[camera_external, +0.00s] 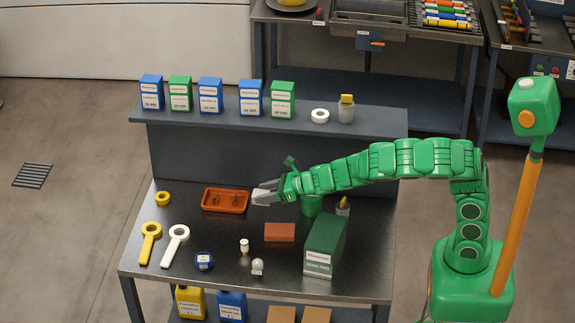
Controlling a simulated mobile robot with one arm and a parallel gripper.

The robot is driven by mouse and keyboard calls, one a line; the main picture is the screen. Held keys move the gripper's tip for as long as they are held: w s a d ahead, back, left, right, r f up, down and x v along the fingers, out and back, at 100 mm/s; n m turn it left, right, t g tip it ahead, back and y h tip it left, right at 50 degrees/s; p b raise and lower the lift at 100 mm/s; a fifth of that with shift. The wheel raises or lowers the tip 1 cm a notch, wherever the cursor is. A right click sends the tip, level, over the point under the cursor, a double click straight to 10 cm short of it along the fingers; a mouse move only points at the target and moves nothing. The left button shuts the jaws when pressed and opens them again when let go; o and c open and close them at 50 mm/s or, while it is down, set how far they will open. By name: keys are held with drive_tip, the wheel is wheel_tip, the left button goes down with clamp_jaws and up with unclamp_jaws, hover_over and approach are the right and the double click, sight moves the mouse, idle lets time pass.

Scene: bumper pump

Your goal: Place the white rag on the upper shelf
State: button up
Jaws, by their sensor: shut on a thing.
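My gripper (266,191) reaches in from the right, low over the workbench, just right of the orange tray (206,207). It is shut on a small pale piece, which I take to be the white rag (261,197); it is small and partly covered by the fingers, and no other rag shows. The upper shelf (220,123) is the dark ledge along the back of the bench, above and behind my gripper.
Blue and green boxes (210,96), a white tape roll (320,116) and a yellow-capped jar (346,110) stand on the shelf. Bare shelf shows right of the jar. A brick-coloured block (279,232) and a large green box (323,247) are on the bench.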

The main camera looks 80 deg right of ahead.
drive_tip(key=w+r, duration=0.1)
drive_tip(key=r, duration=0.1)
drive_tip(key=w+r+m+h, duration=0.1)
drive_tip(key=r, duration=0.1)
drive_tip(key=w+a+r+m+h, duration=0.1)
drive_tip(key=r, duration=0.1)
drive_tip(key=shift+a, duration=0.1)
drive_tip(key=w+a+r+m+h, duration=0.1)
drive_tip(key=a+r+m+h, duration=0.15)
drive_tip(key=r, duration=1.75)
drive_tip(key=s+d+r+m+g+h, duration=0.25)
drive_tip(key=s+d+r, duration=0.4)
drive_tip(key=r, duration=0.35)
drive_tip(key=s+d+r+m+g+h, duration=0.25)
drive_tip(key=s+d+r, duration=0.35)
drive_tip(key=d+r, duration=0.3)
drive_tip(key=s+d+f+m+g+h, duration=0.2)
drive_tip(key=s+d+m+g+h, duration=0.15)
drive_tip(key=s, duration=0.75)
drive_tip(key=s+a+f+m+g, duration=0.2)
drive_tip(key=s+f+m+g, duration=0.3)
drive_tip(key=s+f, duration=0.7)
drive_tip(key=f, duration=0.6)
drive_tip(key=shift+s+d+f, duration=0.15)
drive_tip(key=shift+s+f, duration=0.1)
drive_tip(key=shift+s, duration=0.15)
